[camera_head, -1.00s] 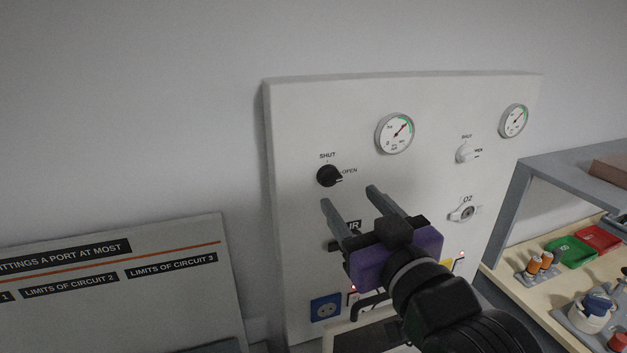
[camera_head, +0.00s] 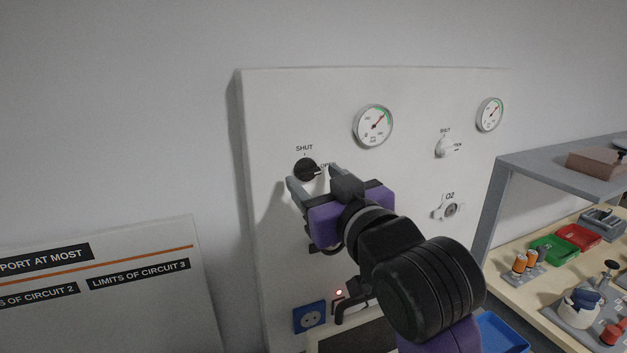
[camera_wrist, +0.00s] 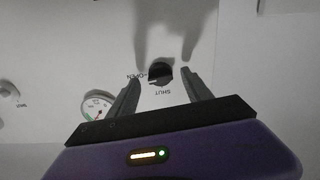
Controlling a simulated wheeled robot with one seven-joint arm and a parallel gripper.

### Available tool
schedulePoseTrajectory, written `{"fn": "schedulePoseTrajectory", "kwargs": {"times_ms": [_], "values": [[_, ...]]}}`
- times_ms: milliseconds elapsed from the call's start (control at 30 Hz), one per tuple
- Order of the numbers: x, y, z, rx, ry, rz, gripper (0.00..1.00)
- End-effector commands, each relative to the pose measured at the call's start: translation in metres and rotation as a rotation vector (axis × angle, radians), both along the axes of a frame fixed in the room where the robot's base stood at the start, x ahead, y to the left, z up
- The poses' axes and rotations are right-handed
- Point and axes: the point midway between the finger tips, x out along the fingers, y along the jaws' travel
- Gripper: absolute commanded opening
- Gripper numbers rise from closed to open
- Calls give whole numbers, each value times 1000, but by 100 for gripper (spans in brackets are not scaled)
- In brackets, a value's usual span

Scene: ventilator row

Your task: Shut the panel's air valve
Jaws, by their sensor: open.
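The panel's air valve is a round black knob (camera_head: 305,169) on the white panel (camera_head: 270,110), with SHUT printed above it and OPEN to its right. In the wrist view the knob (camera_wrist: 160,73) has a pale mark turned toward the OPEN label. My gripper (camera_head: 311,177) is open, just in front of the knob. In the wrist view the knob shows between the fingertips of my gripper (camera_wrist: 161,77), with a gap on each side. I see no contact. The right finger covers part of the OPEN label in the head view.
A gauge (camera_head: 373,125) is above right of the knob. A white valve knob (camera_head: 446,147), a second gauge (camera_head: 490,114) and an O2 outlet (camera_head: 449,208) are farther right. A blue socket (camera_head: 309,317) is lower down. A sign (camera_head: 120,300) stands left; a shelf bench (camera_head: 500,240) stands right.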

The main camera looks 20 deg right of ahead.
Motion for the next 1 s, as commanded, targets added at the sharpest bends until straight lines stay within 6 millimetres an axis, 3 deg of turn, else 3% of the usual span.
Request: {"fn": "schedulePoseTrajectory", "kwargs": {"times_ms": [200,467,767,1000], "values": [[15,0,1,0,-1,0,58],[16,0,0,0,-1,0,58],[15,0,0,0,-1,0,3],[15,0,0,-14,-1,0,0]]}}
